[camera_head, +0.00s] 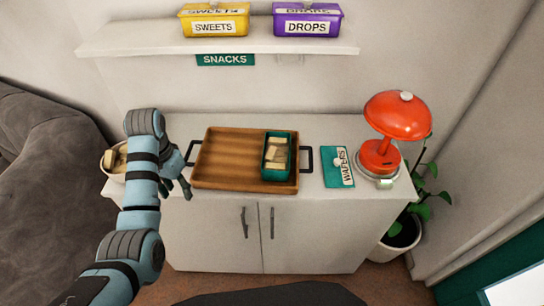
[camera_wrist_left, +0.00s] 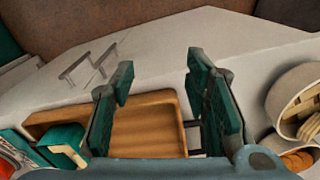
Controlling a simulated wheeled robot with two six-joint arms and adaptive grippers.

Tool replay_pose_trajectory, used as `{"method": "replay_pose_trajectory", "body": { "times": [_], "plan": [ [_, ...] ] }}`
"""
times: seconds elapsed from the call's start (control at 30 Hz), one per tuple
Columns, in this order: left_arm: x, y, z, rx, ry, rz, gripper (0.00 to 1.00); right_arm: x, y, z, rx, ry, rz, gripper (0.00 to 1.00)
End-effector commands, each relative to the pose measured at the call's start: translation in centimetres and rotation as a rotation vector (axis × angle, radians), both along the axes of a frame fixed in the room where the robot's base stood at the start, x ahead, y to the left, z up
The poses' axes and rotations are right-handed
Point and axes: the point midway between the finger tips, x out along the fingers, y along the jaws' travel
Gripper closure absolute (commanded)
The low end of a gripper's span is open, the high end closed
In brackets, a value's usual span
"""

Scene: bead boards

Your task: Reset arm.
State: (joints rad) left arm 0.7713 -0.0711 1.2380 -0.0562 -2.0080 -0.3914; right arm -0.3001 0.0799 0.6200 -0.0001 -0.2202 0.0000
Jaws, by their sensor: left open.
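My left arm (camera_head: 143,205) comes in from the left, and its gripper (camera_head: 182,178) hangs above the cabinet's left part, by the left handle of the wooden tray. In the left wrist view the gripper (camera_wrist_left: 163,82) has its two teal-padded fingers spread, with nothing between them. The wooden tray (camera_head: 222,160) lies on the cabinet top; it also shows below the fingers in the left wrist view (camera_wrist_left: 150,130). A teal box (camera_head: 265,172) of pale blocks stands in the tray's right part. My right gripper is not in view.
A bowl of pale pieces (camera_head: 108,161) is partly behind my left arm. A teal WAFERS lid (camera_head: 332,176) and a red lamp (camera_head: 398,115) stand to the right. SWEETS (camera_head: 214,27) and DROPS (camera_head: 306,27) boxes are on the shelf (camera_head: 150,42). A plant (camera_head: 425,190) stands far right.

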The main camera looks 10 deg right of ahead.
Motion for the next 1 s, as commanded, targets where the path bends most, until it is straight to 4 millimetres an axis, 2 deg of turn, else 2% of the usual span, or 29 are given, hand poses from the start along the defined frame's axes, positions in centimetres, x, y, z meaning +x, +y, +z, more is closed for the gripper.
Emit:
{"method": "replay_pose_trajectory", "body": {
  "times": [0.27, 0.33, 0.37, 0.43, 0.47, 0.53, 0.57, 0.6, 0.67, 0.7, 0.77, 0.8, 0.87, 0.9, 1.0],
  "plan": [
    [0.0, 0.1, -0.1, 0.000, 0.000, 0.002, 0.57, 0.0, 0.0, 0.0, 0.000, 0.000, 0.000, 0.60],
    [-0.2, 0.2, -1.0, 0.001, 0.002, 0.008, 0.57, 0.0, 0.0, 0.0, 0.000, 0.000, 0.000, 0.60],
    [-0.4, 0.3, -1.9, 0.002, 0.004, 0.014, 0.57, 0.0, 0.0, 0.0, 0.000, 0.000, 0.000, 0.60],
    [-1.1, 0.7, -5.5, 0.005, 0.004, 0.038, 0.57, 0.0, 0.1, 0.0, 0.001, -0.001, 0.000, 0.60],
    [-1.7, 0.9, -7.6, 0.006, 0.003, 0.052, 0.57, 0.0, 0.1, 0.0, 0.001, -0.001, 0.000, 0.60],
    [-4.0, 1.6, -13.9, 0.011, -0.001, 0.094, 0.57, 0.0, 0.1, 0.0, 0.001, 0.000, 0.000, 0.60],
    [-5.4, 2.0, -16.8, 0.015, -0.005, 0.116, 0.57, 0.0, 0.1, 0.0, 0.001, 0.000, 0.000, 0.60],
    [-7.8, 2.6, -20.7, 0.019, -0.010, 0.145, 0.57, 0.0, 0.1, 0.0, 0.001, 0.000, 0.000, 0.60],
    [-12.0, 3.4, -26.2, 0.026, -0.021, 0.187, 0.57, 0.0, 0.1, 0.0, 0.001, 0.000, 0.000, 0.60],
    [-15.3, 4.0, -29.4, 0.030, -0.029, 0.215, 0.57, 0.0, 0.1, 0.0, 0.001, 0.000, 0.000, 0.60],
    [-20.7, 4.9, -33.5, 0.036, -0.040, 0.255, 0.57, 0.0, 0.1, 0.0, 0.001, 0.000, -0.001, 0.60],
    [-24.5, 5.5, -35.7, 0.040, -0.048, 0.281, 0.57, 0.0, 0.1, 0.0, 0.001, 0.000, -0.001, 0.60],
    [-30.1, 6.4, -38.2, 0.045, -0.061, 0.315, 0.57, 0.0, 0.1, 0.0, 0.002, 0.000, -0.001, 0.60],
    [-33.6, 6.9, -39.2, 0.048, -0.069, 0.334, 0.57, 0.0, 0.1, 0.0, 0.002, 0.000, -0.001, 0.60],
    [-40.1, 7.9, -40.5, 0.053, -0.090, 0.369, 0.57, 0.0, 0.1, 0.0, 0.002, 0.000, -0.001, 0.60]
  ]
}}
